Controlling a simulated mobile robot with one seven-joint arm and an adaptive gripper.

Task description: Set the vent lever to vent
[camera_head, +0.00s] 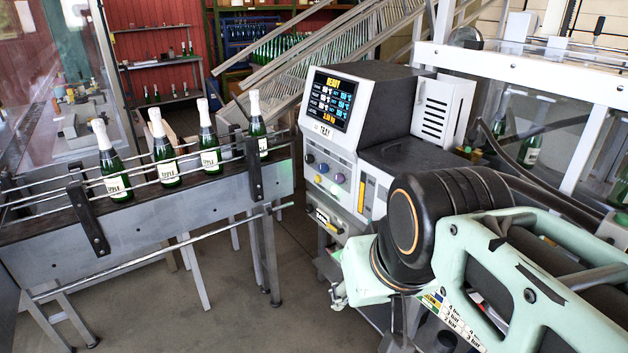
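I cannot make out a lever marked vent with certainty. The grey and white control machine (338,150) stands in the middle, its front carrying round knobs (323,168) and an upright yellow strip (363,193) in a slot. I cannot tell whether this strip is a lever or a gauge. A small sign below it (322,217) is too small to read. My mint-green arm with a black joint fills the lower right and hides the machine's lower right part. My gripper's fingers cannot be made out, so its state does not show.
A screen (330,100) on the machine reads "READY". Several green bottles with white tops stand on the railed conveyor (150,221) at the left. A white-framed enclosure (520,69) stands at the right. Bare floor (240,315) lies between conveyor and machine.

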